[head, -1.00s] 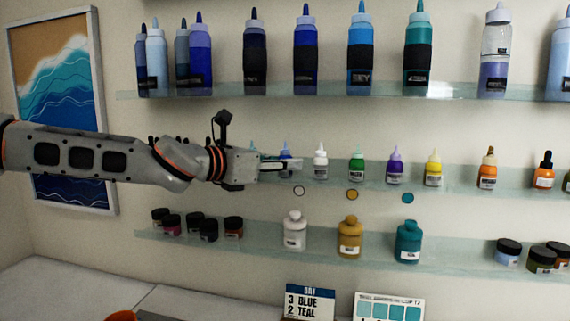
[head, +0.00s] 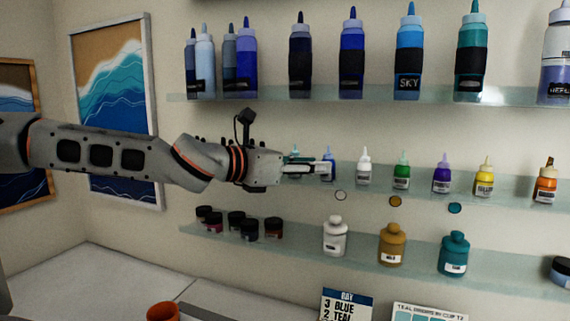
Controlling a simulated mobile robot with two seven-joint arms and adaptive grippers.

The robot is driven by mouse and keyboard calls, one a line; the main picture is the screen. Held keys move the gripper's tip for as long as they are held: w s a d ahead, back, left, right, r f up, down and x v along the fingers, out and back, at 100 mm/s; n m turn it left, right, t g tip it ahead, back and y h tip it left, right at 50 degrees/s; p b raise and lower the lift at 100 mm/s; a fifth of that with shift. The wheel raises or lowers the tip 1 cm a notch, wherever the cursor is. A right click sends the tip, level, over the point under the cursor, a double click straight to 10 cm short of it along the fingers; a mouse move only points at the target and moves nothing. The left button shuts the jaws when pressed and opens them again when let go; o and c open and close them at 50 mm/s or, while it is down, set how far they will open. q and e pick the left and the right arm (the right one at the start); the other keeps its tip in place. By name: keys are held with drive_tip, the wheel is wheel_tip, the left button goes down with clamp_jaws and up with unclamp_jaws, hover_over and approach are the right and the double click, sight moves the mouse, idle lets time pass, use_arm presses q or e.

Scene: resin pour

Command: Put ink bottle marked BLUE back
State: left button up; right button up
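A small ink bottle with a blue body and blue cap (head: 329,160) stands upright on the middle glass shelf (head: 515,189), left of a white bottle. Its label is mostly hidden and too small to read. My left gripper (head: 318,168) reaches in from the left at shelf height, its fingertips at the left side of the blue bottle. Its fingers look parted, with no bottle held between them; whether a tip still touches the bottle cannot be told. A teal-capped bottle (head: 295,154) shows partly behind the fingers. My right gripper is out of view.
White (head: 364,170), green (head: 402,173), purple (head: 441,175) and yellow (head: 485,180) bottles stand to the right on the same shelf. Larger bottles fill the shelf above. Jars and a white bottle (head: 335,238) stand on the shelf below. An orange cup (head: 162,311) is at the bottom.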

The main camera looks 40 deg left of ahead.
use_arm(q)
drive_tip(key=v, duration=0.7)
idle(0.3)
drive_tip(key=shift+s+f, duration=0.1)
drive_tip(key=shift+s, duration=0.1)
idle(0.5)
